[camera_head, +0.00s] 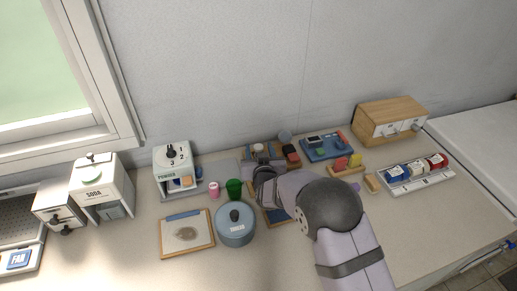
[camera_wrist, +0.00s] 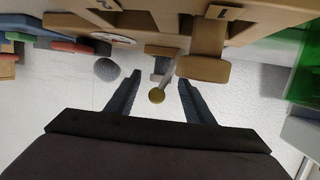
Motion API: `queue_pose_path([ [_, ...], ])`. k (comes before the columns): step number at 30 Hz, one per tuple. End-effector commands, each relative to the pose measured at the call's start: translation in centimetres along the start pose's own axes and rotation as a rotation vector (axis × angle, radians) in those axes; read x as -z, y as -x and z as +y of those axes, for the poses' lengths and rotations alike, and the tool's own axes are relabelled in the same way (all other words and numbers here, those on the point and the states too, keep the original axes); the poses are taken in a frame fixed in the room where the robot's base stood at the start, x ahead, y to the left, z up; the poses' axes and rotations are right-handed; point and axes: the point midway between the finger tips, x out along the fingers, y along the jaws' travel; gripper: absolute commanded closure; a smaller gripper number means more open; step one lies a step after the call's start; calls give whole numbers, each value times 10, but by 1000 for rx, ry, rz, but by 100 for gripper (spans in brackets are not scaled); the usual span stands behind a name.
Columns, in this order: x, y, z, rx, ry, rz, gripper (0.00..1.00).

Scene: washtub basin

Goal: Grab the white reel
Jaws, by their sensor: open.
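What looks like the white reel (camera_head: 417,168) sits in a white tray (camera_head: 425,181) at the right of the counter, between a blue reel (camera_head: 397,173) and a red reel (camera_head: 437,161). My gripper (camera_head: 262,174) is at the middle of the counter, well to the left of that tray and partly hidden by my own arm. In the wrist view my gripper (camera_wrist: 158,84) is open, with its two dark fingers apart. A thin peg with a yellowish round end (camera_wrist: 156,96) shows between the fingers; I cannot tell that they touch it. The reels are not recognisable in the wrist view.
A wooden fixture marked 1 and 2 (camera_wrist: 204,68) is close ahead of the fingers. A green cup (camera_head: 234,189), blue pot (camera_head: 235,224) and clipboard (camera_head: 187,245) stand left of my gripper. A blue board (camera_head: 322,147) and wooden drawer box (camera_head: 391,118) stand behind right.

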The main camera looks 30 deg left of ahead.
Motion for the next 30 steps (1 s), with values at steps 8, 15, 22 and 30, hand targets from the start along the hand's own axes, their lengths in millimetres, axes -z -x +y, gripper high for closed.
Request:
queue_pose_path([
  [8, 0, -19, 0, 0, 0, -1, 52],
  [15, 0, -21, 0, 1, 0, -1, 52],
  [22, 0, -21, 0, 1, 1, 0, 90],
  [30, 0, -21, 0, 1, 1, 0, 100],
])
